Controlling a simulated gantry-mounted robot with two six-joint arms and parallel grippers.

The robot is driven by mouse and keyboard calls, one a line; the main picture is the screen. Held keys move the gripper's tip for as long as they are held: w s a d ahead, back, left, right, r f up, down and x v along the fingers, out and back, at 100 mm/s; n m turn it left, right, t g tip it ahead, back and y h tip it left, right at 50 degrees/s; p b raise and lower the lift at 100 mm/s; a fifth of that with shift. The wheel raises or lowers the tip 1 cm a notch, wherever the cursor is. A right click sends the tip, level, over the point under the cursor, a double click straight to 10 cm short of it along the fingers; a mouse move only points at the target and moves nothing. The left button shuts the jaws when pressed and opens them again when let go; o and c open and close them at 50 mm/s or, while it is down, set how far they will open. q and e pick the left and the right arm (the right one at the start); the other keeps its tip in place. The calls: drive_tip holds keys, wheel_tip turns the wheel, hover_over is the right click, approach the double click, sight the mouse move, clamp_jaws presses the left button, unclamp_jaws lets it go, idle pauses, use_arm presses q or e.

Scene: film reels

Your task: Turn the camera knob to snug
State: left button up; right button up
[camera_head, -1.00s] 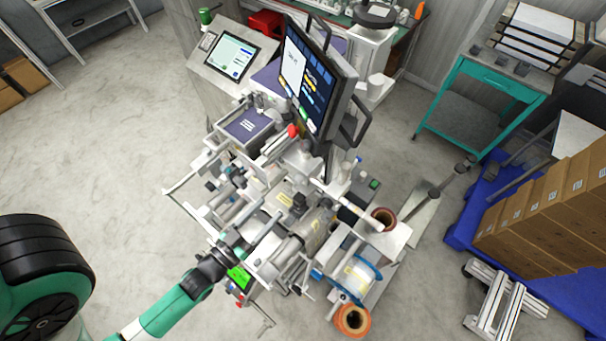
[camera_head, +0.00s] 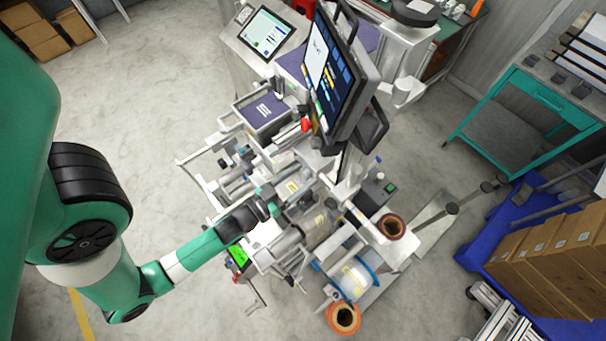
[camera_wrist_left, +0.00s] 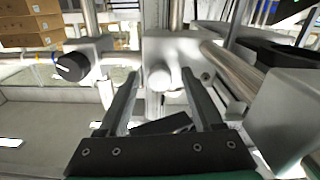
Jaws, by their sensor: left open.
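My left gripper (camera_head: 274,204) reaches in from the left over the middle of the machine (camera_head: 300,215). In the left wrist view its two dark fingers (camera_wrist_left: 160,82) stand open with a gap between them. A pale round knob (camera_wrist_left: 159,77) on a grey block shows between the fingertips. I cannot tell whether it touches them. A black knob (camera_wrist_left: 72,66) with a white line is on another block, left of the fingers. Which of the two is the camera knob is not clear. In the head view both knobs are too small to make out.
A large monitor (camera_head: 335,75) rises above the machine's back. Metal rollers and shafts crowd around the gripper. A blue-flanged reel (camera_head: 352,280) and an orange roll (camera_head: 343,318) sit at the front right. Open floor (camera_head: 130,150) lies to the left.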

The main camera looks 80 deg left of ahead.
use_arm(q)
clamp_jaws()
drive_tip(key=shift+m, duration=0.3)
drive_tip(key=shift+m+b, duration=0.8)
drive_tip(key=shift+m, duration=1.9)
unclamp_jaws()
